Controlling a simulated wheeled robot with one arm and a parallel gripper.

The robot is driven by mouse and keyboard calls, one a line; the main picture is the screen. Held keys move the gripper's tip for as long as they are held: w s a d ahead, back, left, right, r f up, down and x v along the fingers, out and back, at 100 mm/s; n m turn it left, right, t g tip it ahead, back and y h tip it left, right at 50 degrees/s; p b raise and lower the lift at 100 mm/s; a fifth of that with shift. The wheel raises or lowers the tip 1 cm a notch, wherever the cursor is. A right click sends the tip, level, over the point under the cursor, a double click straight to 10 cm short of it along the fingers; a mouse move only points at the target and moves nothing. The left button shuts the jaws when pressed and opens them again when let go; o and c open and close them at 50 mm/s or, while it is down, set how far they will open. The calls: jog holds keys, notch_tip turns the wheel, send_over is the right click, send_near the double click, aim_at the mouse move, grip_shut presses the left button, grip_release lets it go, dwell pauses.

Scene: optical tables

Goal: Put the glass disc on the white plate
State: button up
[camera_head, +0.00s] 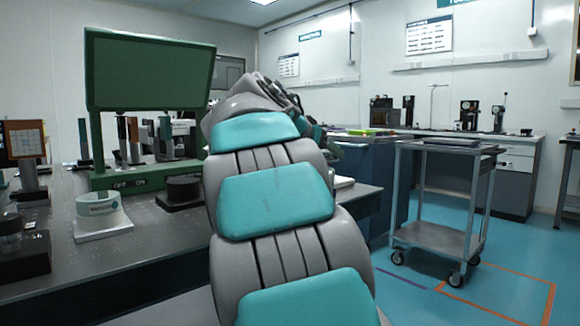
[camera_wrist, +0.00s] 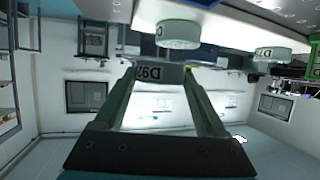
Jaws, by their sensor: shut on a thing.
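My arm hides my gripper and the held piece in the head view.
A second pale labelled round piece (camera_wrist: 258,54) shows in the wrist view. A green-framed panel (camera_head: 150,70) and a black round block (camera_head: 183,192) stand on the dark perforated table (camera_head: 160,235). A grey trolley (camera_head: 440,238) stands at the right on blue floor.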

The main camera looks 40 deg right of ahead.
jog(key=w, duration=0.8)
jog(key=w+f+p, duration=0.1)
jog(key=w, duration=0.3)
jog(key=shift+w+d+f, duration=0.1)
jog(key=shift+w+d, duration=0.1)
jog(key=shift+w, duration=0.05)
jog(key=shift+f+b, duration=0.4)
jog(key=shift+f, duration=1.35)
jog(key=shift+f, duration=0.2)
jog(key=o, duration=1.5)
jog(key=shift+r, duration=0.1)
jog(key=shift+r, duration=0.1)
jog(key=v, duration=1.2)
